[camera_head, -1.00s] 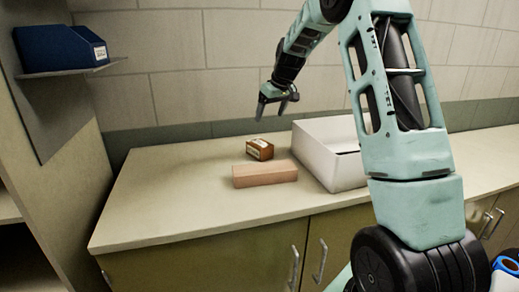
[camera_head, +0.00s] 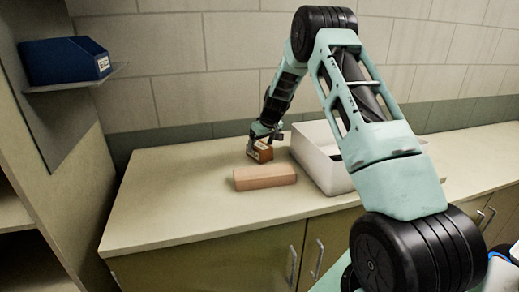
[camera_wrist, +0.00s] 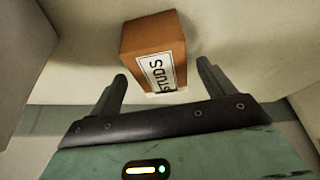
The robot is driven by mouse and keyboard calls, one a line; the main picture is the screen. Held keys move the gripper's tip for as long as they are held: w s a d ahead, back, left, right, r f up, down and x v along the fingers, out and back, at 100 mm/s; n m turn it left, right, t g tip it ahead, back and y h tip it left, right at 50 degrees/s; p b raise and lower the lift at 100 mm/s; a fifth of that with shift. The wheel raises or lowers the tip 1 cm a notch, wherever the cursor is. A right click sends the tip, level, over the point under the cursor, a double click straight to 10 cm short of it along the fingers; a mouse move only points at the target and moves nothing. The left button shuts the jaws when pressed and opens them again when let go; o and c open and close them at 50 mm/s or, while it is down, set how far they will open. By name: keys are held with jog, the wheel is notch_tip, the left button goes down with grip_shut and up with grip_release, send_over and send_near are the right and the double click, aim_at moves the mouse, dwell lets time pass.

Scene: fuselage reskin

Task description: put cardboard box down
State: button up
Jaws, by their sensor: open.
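A small brown cardboard box (camera_head: 259,152) with a white label sits on the counter, left of the white bin. In the wrist view the cardboard box (camera_wrist: 154,50) shows a label reading "STUDS". My gripper (camera_head: 266,134) is lowered at the box from above and behind. In the wrist view its two fingers (camera_wrist: 161,82) are spread apart, with the near end of the box at the gap between their tips. I cannot tell whether a finger touches the box. The gripper hides part of the box in the head view.
A reddish-brown block (camera_head: 265,178) lies in front of the box. An open white bin (camera_head: 318,160) stands to the right, partly behind my arm. A blue bin (camera_head: 62,62) sits on a wall shelf (camera_head: 75,82) at left. The counter's left part (camera_head: 160,205) is clear.

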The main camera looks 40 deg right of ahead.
aim_at(260, 145)
jog(key=p+x, duration=0.1)
jog(key=x, duration=0.2)
jog(key=shift+w+p, duration=0.1)
jog(key=shift+p, duration=0.3)
jog(key=shift+w+f, duration=0.15)
jog(key=shift+f, duration=0.2)
jog(key=shift+f+b, duration=0.15)
jog(key=shift+b, duration=0.15)
jog(key=c, duration=1.5)
